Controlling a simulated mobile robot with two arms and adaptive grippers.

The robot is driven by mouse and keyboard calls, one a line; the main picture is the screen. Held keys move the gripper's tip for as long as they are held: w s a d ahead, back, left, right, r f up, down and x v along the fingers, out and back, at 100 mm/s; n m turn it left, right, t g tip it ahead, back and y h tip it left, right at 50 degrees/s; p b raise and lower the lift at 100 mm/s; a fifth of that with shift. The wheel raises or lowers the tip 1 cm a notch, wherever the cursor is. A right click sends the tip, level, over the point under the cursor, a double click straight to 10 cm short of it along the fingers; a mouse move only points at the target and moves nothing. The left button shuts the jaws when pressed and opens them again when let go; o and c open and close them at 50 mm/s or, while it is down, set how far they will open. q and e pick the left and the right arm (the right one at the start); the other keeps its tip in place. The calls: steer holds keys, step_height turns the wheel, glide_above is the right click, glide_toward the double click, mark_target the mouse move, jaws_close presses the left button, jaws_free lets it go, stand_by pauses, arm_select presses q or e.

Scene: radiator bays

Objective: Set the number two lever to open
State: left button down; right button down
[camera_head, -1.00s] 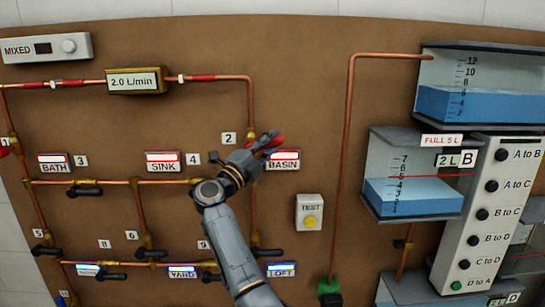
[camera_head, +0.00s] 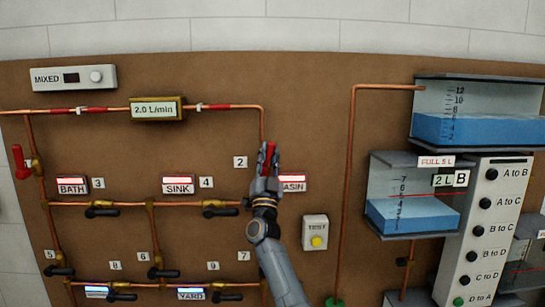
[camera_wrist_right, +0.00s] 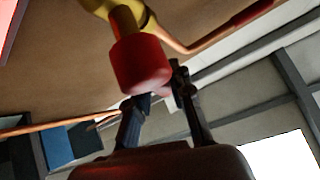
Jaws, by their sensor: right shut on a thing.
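The number two lever (camera_head: 269,150) has a red handle and sits on the copper pipe just right of the label "2" (camera_head: 240,162). It now points roughly upright, in line with the pipe, partly hidden by my right gripper (camera_head: 265,165). In the right wrist view the red handle (camera_wrist_right: 140,65) is at the fingertips of my right gripper (camera_wrist_right: 160,92), with a brass valve body (camera_wrist_right: 120,12) beyond it. The right gripper is shut on the handle. My left gripper is not in view.
A flow meter (camera_head: 156,109) reads 2.0 L/min. A red lever (camera_head: 21,163) stands at the far left. Black-handled valves (camera_head: 222,210) line the pipes below. A test box (camera_head: 315,232) and water tanks (camera_head: 413,216) are to the right.

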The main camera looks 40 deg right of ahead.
steer(key=n+t+y, duration=0.1)
steer(key=n, duration=0.1)
steer(key=n+t+y, duration=0.1)
steer(key=n+y, duration=0.1)
steer(key=a+n+t+y, duration=0.1)
steer(key=n+y, duration=0.1)
steer(key=shift+w+r+n, duration=0.25)
steer(key=shift+r+n, duration=0.05)
steer(key=shift+r, duration=0.05)
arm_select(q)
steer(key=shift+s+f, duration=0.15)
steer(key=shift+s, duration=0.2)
arm_select(e)
steer(key=shift+w+a+n+t+y, duration=0.15)
steer(key=shift+n+t+y, duration=0.45)
steer(key=shift+n+y, duration=0.6)
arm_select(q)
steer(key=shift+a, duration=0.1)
arm_select(e)
steer(key=shift+n, duration=0.3)
steer(key=c, duration=1.2)
jaws_free()
steer(key=shift+o, duration=0.2)
steer(key=shift+w+a+f+y, duration=0.1)
steer(key=shift+w+y, duration=0.05)
steer(key=shift+y, duration=0.25)
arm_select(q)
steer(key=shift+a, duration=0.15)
arm_select(e)
steer(key=shift+f, duration=0.1)
